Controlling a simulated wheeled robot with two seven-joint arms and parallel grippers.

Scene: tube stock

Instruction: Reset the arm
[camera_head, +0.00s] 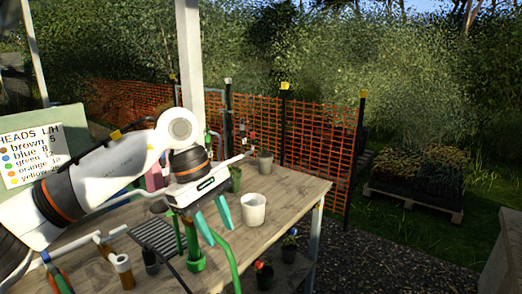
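My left arm comes in from the left and reaches across the wooden table (283,204). My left gripper (220,235) points down over the table, its two teal fingers spread apart. A green upright piece (195,258) stands close to the left of the fingers. My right gripper does not show.
A grey cup (265,162) and a green cup (235,179) stand farther back. A brown-and-white jar (122,270) and white pipe fittings (104,243) are at the front left. A white post (189,65) rises behind. The table's right end is clear.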

